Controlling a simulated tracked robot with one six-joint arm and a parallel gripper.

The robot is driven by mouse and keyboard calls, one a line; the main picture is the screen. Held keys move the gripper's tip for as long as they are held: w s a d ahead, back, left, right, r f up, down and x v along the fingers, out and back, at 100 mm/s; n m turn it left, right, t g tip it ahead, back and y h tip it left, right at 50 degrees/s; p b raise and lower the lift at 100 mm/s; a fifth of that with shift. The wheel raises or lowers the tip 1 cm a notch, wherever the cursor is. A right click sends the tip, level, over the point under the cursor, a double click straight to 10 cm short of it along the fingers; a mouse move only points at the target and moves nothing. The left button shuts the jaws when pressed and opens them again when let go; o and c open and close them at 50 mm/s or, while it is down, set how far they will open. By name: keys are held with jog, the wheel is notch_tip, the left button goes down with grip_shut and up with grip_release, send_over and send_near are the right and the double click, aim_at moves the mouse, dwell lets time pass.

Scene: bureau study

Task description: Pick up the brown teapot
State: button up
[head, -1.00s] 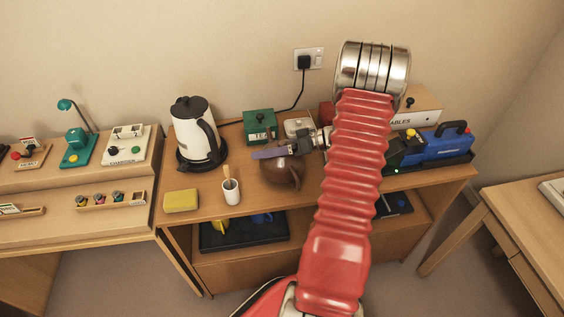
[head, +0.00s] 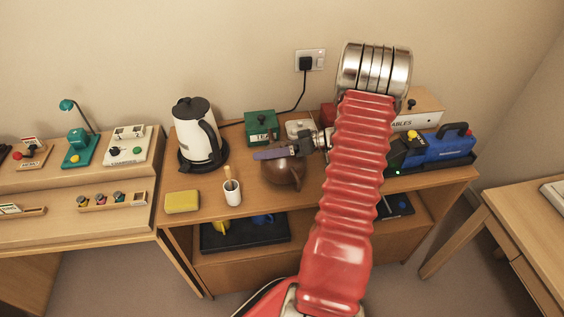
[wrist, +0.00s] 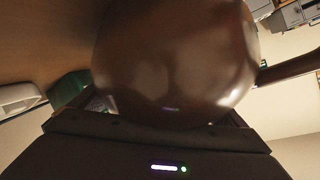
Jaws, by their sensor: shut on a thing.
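The brown teapot (head: 281,174) is round and glossy and is at the middle of the wooden cabinet top in the head view. My gripper (head: 290,150) reaches over it from the right and is shut on it. In the wrist view the teapot (wrist: 175,60) fills the middle, close against the gripper, with a brown projection out to the right. The gripper hides the upper part of the teapot in the head view. I cannot tell whether its base touches the cabinet top.
A white kettle (head: 192,145) stands to the left. A white cup (head: 232,192) and a yellow sponge (head: 182,201) are at the front left. A green box (head: 261,126) is behind. A blue case (head: 445,148) is at the right. A lower shelf holds a dark tray (head: 243,237).

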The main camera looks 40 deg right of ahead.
notch_tip(320, 180, up, 10)
jog(key=shift+r, duration=0.1)
dwell(0.7)
jog(key=shift+s, duration=0.1)
dwell(0.5)
